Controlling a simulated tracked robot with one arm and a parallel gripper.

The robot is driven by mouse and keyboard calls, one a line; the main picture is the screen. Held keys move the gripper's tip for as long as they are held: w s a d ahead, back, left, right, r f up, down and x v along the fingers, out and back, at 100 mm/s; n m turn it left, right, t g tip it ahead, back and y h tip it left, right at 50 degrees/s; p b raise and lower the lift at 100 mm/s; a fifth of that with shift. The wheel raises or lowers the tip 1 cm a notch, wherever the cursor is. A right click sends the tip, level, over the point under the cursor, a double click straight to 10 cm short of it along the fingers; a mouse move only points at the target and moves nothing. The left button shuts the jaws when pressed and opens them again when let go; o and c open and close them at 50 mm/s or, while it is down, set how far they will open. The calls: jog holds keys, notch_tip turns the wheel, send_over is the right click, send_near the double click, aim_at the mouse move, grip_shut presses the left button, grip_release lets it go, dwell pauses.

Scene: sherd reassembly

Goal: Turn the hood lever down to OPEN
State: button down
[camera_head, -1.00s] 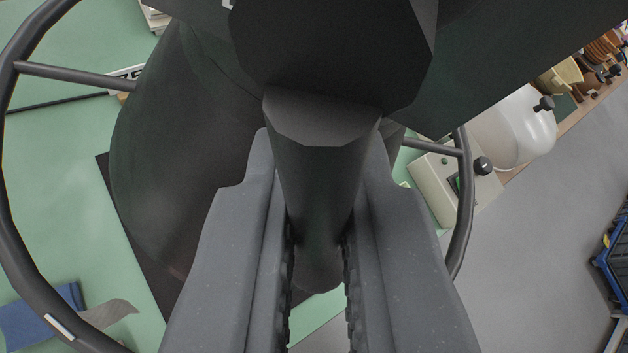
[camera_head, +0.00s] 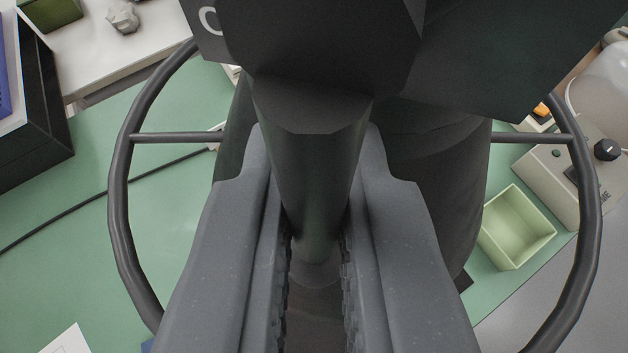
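The dark hood lever (camera_head: 309,175) runs down the middle of the camera view from a broad dark hub (camera_head: 325,45) at the top. My gripper (camera_head: 316,290) has one grey finger on each side of the lever, and its ridged inner pads lie against the lever's sides. The lever's lower end shows between the fingers. A dark plate at the top left of the hub carries part of a white letter; the rest of the marking is out of view, so the OPEN mark cannot be read.
A dark hoop (camera_head: 120,190) with spokes surrounds the lever. A dark rounded body (camera_head: 435,180) lies behind it. On the green bench (camera_head: 90,255) stand a pale green tray (camera_head: 515,228) and a beige box with a black knob (camera_head: 550,165). A black-sided box (camera_head: 45,120) is at left.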

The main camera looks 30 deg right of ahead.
jog(key=c, duration=1.5)
grip_release()
jog(key=shift+r, duration=0.1)
jog(key=p+v, duration=0.2)
jog(key=v, duration=1.1)
jog(key=shift+s+a, duration=0.2)
jog(key=shift+s, duration=0.15)
jog(key=s+a+r+n+t+y+p, duration=0.1)
jog(key=s+a+r+n+t+y, duration=0.1)
jog(key=s+r, duration=0.5)
jog(key=s+a+r+n+t+y+p, duration=0.2)
jog(key=s+a+r+n+y, duration=0.2)
jog(key=s+r, duration=0.4)
notch_tip(320, 180, up, 5)
jog(key=shift+a+f+n+t+y, duration=0.2)
jog(key=shift+n+t+y, duration=0.1)
jog(key=shift+y, duration=0.1)
